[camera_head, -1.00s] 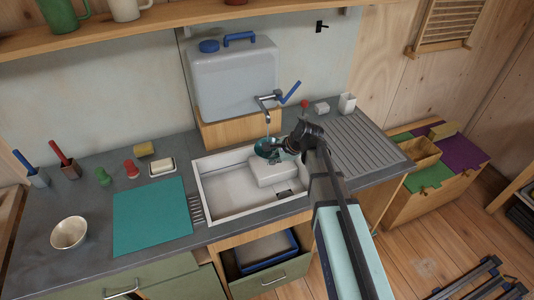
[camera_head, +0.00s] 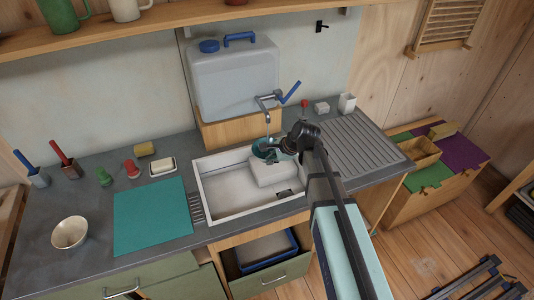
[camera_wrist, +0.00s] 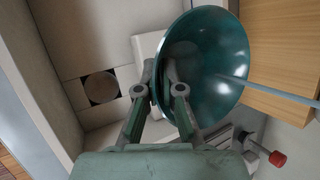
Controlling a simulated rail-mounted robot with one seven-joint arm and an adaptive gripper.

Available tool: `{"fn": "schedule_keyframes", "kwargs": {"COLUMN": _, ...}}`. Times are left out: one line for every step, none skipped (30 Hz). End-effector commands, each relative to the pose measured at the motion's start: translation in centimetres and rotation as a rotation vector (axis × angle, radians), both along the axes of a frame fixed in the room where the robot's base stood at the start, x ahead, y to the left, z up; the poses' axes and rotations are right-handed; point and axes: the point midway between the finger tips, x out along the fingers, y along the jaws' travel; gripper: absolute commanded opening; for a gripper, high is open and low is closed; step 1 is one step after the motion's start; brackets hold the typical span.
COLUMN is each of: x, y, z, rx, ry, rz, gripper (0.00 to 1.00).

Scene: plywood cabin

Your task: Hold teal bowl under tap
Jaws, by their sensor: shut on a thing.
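The teal bowl (camera_head: 262,148) is over the back right of the sink, below the tap (camera_head: 268,98). My gripper (camera_head: 284,146) is at the bowl's right side in the head view. In the wrist view the bowl (camera_wrist: 215,65) is large, and my gripper (camera_wrist: 162,88) is shut on its rim, with the bowl's inside facing the camera. A thin pale stream of water (camera_head: 268,127) runs down from the spout toward the bowl. It also shows in the wrist view as a grey streak (camera_wrist: 275,88) reaching into the bowl. The water level inside is unclear.
The white sink (camera_head: 203,188) holds a pale block-shaped thing (camera_head: 270,172) below the bowl. The grey water container (camera_head: 235,82) stands on a wooden block behind. A ribbed drainboard (camera_head: 350,150) lies right of the sink. A teal mat (camera_head: 152,216) and a cream bowl (camera_head: 69,232) are left.

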Motion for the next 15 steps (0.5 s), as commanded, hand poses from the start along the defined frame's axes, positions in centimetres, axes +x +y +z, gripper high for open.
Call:
{"fn": "schedule_keyframes", "kwargs": {"x": 0.07, "y": -0.14, "z": 0.07, "rx": 0.000, "ry": -0.001, "rz": 0.000, "gripper": 0.00}}
{"fn": "schedule_keyframes", "kwargs": {"x": 0.10, "y": -0.22, "z": 0.08, "rx": 0.001, "ry": 0.000, "rz": -0.001, "gripper": 0.00}}
{"fn": "schedule_keyframes", "kwargs": {"x": 0.14, "y": -0.35, "z": 0.08, "rx": 0.001, "ry": 0.000, "rz": -0.001, "gripper": 0.00}}
{"fn": "schedule_keyframes", "kwargs": {"x": 0.17, "y": -0.45, "z": 0.08, "rx": 0.002, "ry": 0.000, "rz": -0.001, "gripper": 0.00}}
{"fn": "schedule_keyframes", "kwargs": {"x": 0.19, "y": -0.55, "z": 0.08, "rx": 0.002, "ry": 0.000, "rz": -0.001, "gripper": 0.00}}
{"fn": "schedule_keyframes", "kwargs": {"x": 0.23, "y": -0.66, "z": 0.08, "rx": 0.002, "ry": 0.000, "rz": -0.001, "gripper": 0.00}}
{"fn": "schedule_keyframes", "kwargs": {"x": 0.25, "y": -0.74, "z": 0.08, "rx": 0.002, "ry": 0.000, "rz": -0.001, "gripper": 0.00}}
{"fn": "schedule_keyframes", "kwargs": {"x": 0.27, "y": -0.82, "z": 0.08, "rx": 0.002, "ry": 0.000, "rz": -0.001, "gripper": 0.00}}
{"fn": "schedule_keyframes", "kwargs": {"x": 0.29, "y": -0.89, "z": 0.06, "rx": 0.002, "ry": 0.000, "rz": -0.001, "gripper": 0.00}}
{"fn": "schedule_keyframes", "kwargs": {"x": 0.30, "y": -0.92, "z": 0.06, "rx": 0.002, "ry": 0.000, "rz": -0.001, "gripper": 0.00}}
{"fn": "schedule_keyframes", "kwargs": {"x": 0.31, "y": -0.95, "z": 0.06, "rx": 0.002, "ry": 0.000, "rz": -0.001, "gripper": 0.00}}
{"fn": "schedule_keyframes", "kwargs": {"x": 0.30, "y": -0.96, "z": 0.05, "rx": 0.001, "ry": -0.001, "rz": 0.000, "gripper": 0.00}}
{"fn": "schedule_keyframes", "kwargs": {"x": 0.29, "y": -0.96, "z": 0.05, "rx": 0.001, "ry": -0.001, "rz": 0.000, "gripper": 0.00}}
{"fn": "schedule_keyframes", "kwargs": {"x": 0.29, "y": -0.95, "z": 0.05, "rx": 0.001, "ry": -0.001, "rz": 0.000, "gripper": 0.00}}
{"fn": "schedule_keyframes", "kwargs": {"x": 0.30, "y": -0.94, "z": 0.05, "rx": 0.001, "ry": -0.001, "rz": 0.000, "gripper": 0.00}}
